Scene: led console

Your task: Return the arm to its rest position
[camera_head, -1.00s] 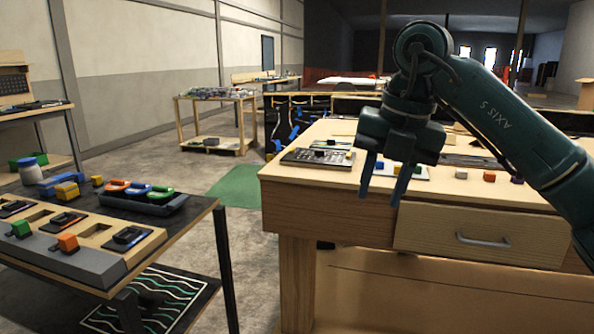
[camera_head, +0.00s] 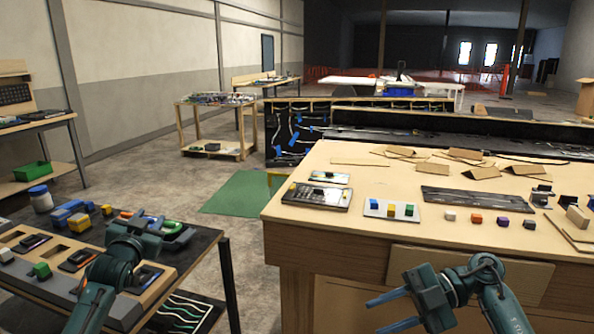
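My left arm comes in from the lower left, with its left gripper (camera_head: 148,228) over the dark left bench, close to the coloured rings. Its fingers blend with the things behind, so I cannot tell whether they are apart. My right arm (camera_head: 490,285) is low at the bottom right, in front of the wooden bench's drawer. Its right gripper (camera_head: 392,311) points left, with two blue fingers apart and nothing between them. The wooden console (camera_head: 60,283) on the left bench is partly hidden by my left arm. A green cube (camera_head: 41,269) shows on its front.
The wooden bench (camera_head: 350,222) holds a dark keypad panel (camera_head: 316,196), a white plate (camera_head: 391,209) with coloured blocks, and several loose cubes. A green mat (camera_head: 238,193) lies on the floor between the benches. A green bin (camera_head: 32,171) stands on a shelf at far left.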

